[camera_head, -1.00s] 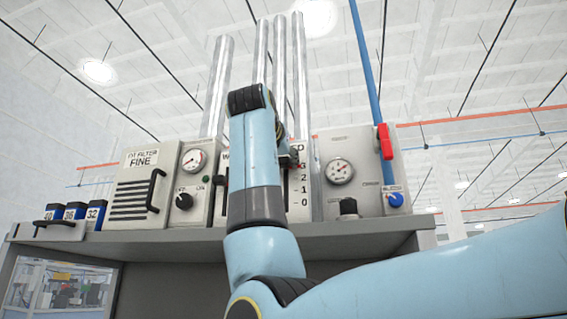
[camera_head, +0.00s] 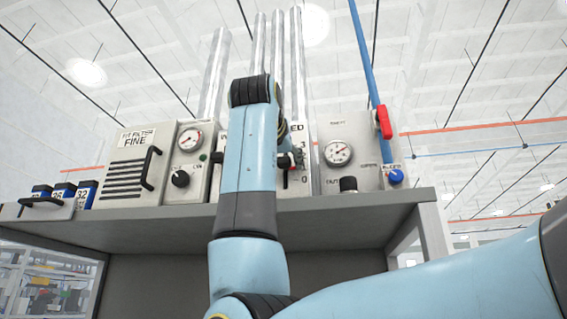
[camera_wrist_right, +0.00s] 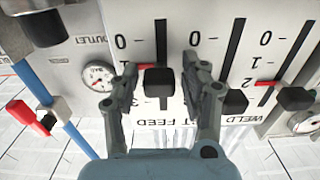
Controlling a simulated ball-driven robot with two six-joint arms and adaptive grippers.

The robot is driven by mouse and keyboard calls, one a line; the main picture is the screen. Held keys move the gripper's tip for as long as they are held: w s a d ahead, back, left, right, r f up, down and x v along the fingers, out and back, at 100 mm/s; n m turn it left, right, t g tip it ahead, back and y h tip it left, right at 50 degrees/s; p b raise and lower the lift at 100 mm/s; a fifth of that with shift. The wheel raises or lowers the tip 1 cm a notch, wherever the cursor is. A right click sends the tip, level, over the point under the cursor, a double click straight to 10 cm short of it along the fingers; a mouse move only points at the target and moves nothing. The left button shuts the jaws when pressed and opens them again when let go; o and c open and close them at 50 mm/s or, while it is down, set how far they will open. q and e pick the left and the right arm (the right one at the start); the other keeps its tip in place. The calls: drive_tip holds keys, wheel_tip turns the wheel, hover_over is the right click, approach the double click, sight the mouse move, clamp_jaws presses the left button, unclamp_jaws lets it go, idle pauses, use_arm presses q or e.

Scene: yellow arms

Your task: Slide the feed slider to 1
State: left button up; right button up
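The feed slider (camera_wrist_right: 159,80) is a black knob in a vertical slot on a white panel, with "FEED" lettering partly visible in the right wrist view. Its red pointer is close to the 1 mark on the scale, where 0 is at the top of that view. My right gripper (camera_wrist_right: 165,78) is open, one finger on each side of the knob, with small gaps visible. In the head view my right arm covers most of the slider panel (camera_head: 305,166), and the gripper (camera_head: 290,160) is small at its edge. My left gripper is not in view.
Two other slider knobs, one by "WELD" (camera_wrist_right: 235,101) and one farther right (camera_wrist_right: 295,98), are beside the right finger. A gauge (camera_head: 338,153), a red-handled valve (camera_head: 384,122) and a filter box (camera_head: 135,165) flank the panel above a grey shelf (camera_head: 330,216).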

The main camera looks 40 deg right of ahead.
drive_tip(key=shift+o, duration=0.2)
drive_tip(key=shift+a, duration=0.1)
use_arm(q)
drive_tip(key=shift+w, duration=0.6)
use_arm(e)
drive_tip(key=v, duration=0.7)
drive_tip(key=shift+s, duration=0.15)
drive_tip(key=shift+a, duration=0.1)
